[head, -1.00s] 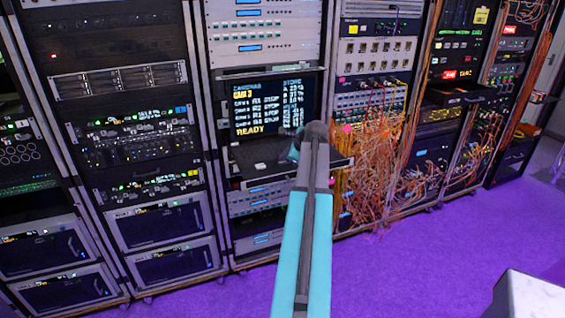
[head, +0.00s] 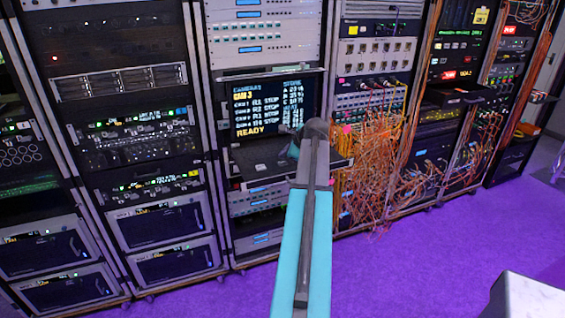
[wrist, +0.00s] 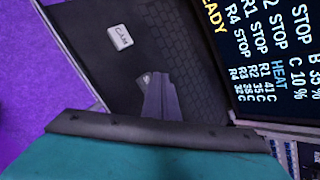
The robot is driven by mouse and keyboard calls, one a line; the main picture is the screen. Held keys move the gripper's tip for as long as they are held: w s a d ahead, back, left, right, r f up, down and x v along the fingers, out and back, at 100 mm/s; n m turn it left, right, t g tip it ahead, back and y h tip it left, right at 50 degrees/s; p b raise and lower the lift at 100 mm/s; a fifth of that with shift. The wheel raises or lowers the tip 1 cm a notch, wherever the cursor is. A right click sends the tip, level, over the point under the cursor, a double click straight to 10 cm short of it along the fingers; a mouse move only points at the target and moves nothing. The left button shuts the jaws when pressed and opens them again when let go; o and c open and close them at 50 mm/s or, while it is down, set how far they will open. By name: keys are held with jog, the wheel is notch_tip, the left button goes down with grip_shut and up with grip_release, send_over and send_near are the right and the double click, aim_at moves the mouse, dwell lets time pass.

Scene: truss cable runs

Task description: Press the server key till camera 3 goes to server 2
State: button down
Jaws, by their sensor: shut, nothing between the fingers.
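The monitor (head: 268,105) in the rack shows a camera list with CAM 3 near the top and READY at the bottom. Part of it shows rotated in the wrist view (wrist: 280,60), with STOP entries and the word HEAT. Below it is a dark pull-out keyboard tray (head: 262,158). In the wrist view a white key marked CAM (wrist: 120,37) stands clear on the tray. My gripper (wrist: 160,95) is shut and empty, its tip over or at a second pale key (wrist: 146,77), mostly hidden, with its label unreadable. I cannot tell whether they touch.
Equipment racks stand on both sides of the monitor. Loose orange cables (head: 368,165) hang from the rack just right of the tray. Purple floor (head: 400,270) is open in front of the racks. A pale box corner (head: 525,300) is at the lower right.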

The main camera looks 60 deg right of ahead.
aim_at(284, 164)
jog(key=shift+r, duration=0.1)
jog(key=shift+r+p, duration=1.9)
jog(key=shift+r, duration=0.5)
jog(key=shift+a+f, duration=0.1)
dwell(2.1)
